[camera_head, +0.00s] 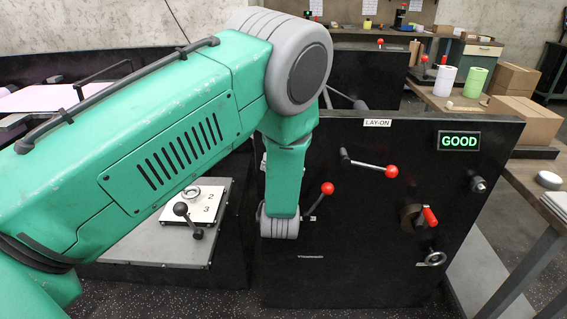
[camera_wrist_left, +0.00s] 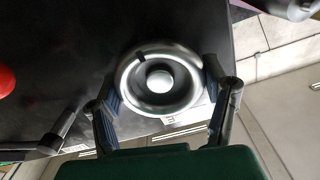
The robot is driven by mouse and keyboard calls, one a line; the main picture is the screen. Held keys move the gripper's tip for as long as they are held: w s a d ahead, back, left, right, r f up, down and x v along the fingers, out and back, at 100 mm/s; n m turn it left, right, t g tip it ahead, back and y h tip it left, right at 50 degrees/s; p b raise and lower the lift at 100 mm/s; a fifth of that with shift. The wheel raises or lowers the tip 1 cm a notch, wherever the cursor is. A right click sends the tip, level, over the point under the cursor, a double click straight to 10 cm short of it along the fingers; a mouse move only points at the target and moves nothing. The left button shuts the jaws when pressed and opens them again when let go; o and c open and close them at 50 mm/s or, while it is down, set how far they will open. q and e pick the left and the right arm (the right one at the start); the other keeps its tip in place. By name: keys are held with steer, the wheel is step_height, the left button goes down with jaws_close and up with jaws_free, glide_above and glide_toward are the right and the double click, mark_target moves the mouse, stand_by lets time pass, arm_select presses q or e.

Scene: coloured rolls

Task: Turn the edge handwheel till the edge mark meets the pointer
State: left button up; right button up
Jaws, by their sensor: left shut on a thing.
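In the left wrist view, a silver handwheel (camera_wrist_left: 150,103) with a pale round hub sits on a black panel. A small dark mark (camera_wrist_left: 141,58) shows on its upper left rim. My left gripper (camera_wrist_left: 163,93) has its two fingers on opposite sides of the wheel and is shut on its rim. In the head view my green left arm covers this gripper and wheel. I cannot make out a pointer beside the wheel. My right gripper is in neither view.
A green GOOD sign (camera_head: 459,141) is lit. A plate with a dial (camera_head: 207,197) lies left. A table (camera_head: 527,178) stands right.

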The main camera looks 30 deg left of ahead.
arm_select(q)
steer(key=o, duration=1.1)
steer(key=shift+f, duration=0.1)
steer(key=shift+o, duration=0.2)
steer(key=v, duration=1.2)
steer(key=s+f+m+g+h, duration=0.1)
steer(key=s+f+g+h, duration=0.2)
steer(key=s+f, duration=0.35)
steer(key=s+f+m+g+h, duration=0.2)
steer(key=s+f+g+h, duration=0.15)
steer(key=f, duration=0.55)
steer(key=s+d+f+g+h, duration=0.1)
steer(key=s+f+g, duration=0.2)
steer(key=s, duration=0.6)
steer(key=s+d+f+m+g+h, duration=0.1)
steer(key=s+g, duration=0.4)
steer(key=s, duration=0.5)
step_height(320, 180, down, 2)
steer(key=shift+s+d+m+h, duration=0.3)
steer(key=shift+d+h, duration=0.1)
steer(key=shift+h, duration=0.15)
